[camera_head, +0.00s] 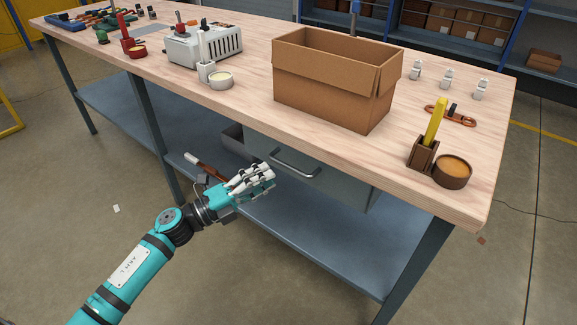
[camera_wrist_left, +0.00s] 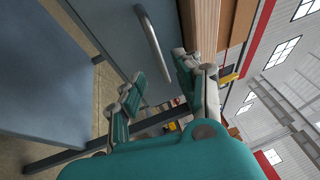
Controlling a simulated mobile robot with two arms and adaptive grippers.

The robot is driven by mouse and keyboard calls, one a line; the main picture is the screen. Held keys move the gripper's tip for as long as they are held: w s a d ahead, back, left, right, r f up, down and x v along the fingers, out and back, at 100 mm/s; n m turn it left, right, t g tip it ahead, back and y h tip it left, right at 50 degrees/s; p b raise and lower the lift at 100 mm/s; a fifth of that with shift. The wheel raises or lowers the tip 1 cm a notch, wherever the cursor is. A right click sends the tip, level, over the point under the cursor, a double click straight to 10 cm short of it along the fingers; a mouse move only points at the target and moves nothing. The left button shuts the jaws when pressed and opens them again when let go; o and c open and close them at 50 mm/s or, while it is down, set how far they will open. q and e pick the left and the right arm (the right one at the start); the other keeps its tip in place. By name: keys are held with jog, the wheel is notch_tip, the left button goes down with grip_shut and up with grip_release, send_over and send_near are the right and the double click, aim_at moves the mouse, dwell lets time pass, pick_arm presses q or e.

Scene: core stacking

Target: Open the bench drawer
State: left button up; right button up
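The bench drawer has a grey front (camera_head: 335,185) under the wooden bench top and looks shut. Its metal bar handle (camera_head: 295,165) is on the front's upper part. In the wrist view the drawer front (camera_wrist_left: 112,30) and the handle (camera_wrist_left: 154,44) lie ahead of the fingers. My left gripper (camera_head: 268,177) is just below and left of the handle, in front of the drawer. In the wrist view its fingers (camera_wrist_left: 156,78) are spread apart with nothing between them, and the handle is a little beyond them. My right gripper is out of view.
The bench top (camera_head: 240,112) carries a cardboard box (camera_head: 325,90), a grey machine (camera_head: 205,45), a pen holder (camera_head: 424,153) and a brown bowl (camera_head: 452,171). A lower blue shelf (camera_head: 320,235) runs beneath.

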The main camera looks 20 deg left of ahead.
aim_at(289, 165)
pick_arm(q)
jog(key=x, duration=0.6)
jog(key=shift+w+d+r, duration=0.1)
jog(key=shift+w+d, duration=0.15)
jog(key=shift+w, duration=0.1)
grip_shut()
